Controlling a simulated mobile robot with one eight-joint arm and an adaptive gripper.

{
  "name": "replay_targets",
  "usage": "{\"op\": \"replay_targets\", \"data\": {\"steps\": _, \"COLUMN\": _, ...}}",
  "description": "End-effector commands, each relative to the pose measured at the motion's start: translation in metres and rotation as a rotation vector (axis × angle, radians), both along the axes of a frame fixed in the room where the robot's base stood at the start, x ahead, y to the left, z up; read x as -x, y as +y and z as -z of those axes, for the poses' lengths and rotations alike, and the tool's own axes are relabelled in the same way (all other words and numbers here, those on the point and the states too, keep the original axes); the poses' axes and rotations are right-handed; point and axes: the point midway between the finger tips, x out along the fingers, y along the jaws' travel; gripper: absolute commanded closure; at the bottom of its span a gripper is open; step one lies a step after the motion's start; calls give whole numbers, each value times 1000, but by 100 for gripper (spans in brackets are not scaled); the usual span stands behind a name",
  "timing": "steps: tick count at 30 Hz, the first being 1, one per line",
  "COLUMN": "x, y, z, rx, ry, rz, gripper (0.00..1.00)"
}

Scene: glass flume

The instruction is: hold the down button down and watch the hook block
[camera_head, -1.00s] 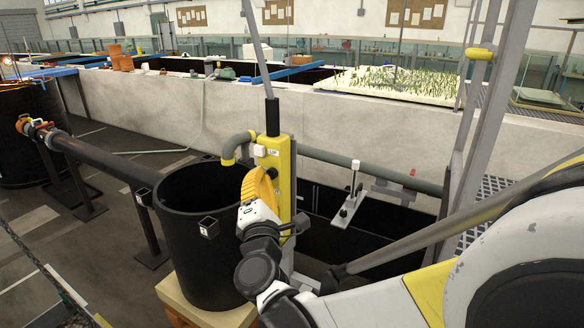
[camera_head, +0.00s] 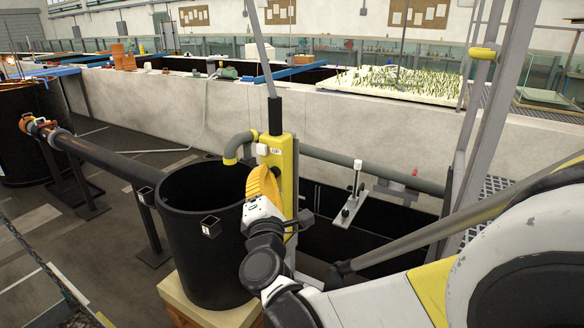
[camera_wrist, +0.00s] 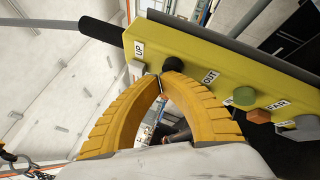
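The yellow control pendant (camera_head: 285,165) hangs upright beside the black tub. In the wrist view the pendant (camera_wrist: 225,70) carries labels UP, OUT and FAR. A pale button (camera_wrist: 136,68) is beside UP, and a black button (camera_wrist: 173,64) lies between UP and OUT; its own label is hidden. My gripper (camera_wrist: 160,76) has its yellow fingertips together at or very near the black button; I cannot tell whether the button is pressed. In the head view my gripper (camera_head: 271,172) is against the pendant's left side. I cannot make out a hook block with certainty.
A black tub (camera_head: 205,255) stands on a wooden base left of my gripper. A pipe (camera_head: 105,158) on stands runs left from it. A pale flume wall (camera_head: 180,105) is behind. Green (camera_wrist: 244,95) and orange (camera_wrist: 258,116) buttons sit farther along the pendant.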

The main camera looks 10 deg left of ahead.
Motion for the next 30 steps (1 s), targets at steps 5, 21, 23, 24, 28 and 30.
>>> {"op": "replay_targets", "data": {"steps": 5, "x": -2, "y": -1, "z": 0, "rx": 0, "ry": 0, "rz": 0, "gripper": 100}}
{"op": "replay_targets", "data": {"steps": 21, "x": -6, "y": -3, "z": 0, "rx": 0, "ry": 0, "rz": 0, "gripper": 100}}
{"op": "replay_targets", "data": {"steps": 23, "x": -6, "y": -3, "z": 0, "rx": 0, "ry": 0, "rz": 0, "gripper": 100}}
{"op": "replay_targets", "data": {"steps": 24, "x": -6, "y": -3, "z": 0, "rx": 0, "ry": 0, "rz": 0, "gripper": 100}}
{"op": "replay_targets", "data": {"steps": 28, "x": -6, "y": -3, "z": 0, "rx": 0, "ry": 0, "rz": 1, "gripper": 100}}
{"op": "replay_targets", "data": {"steps": 30, "x": -6, "y": -3, "z": 0, "rx": 0, "ry": 0, "rz": 1, "gripper": 100}}
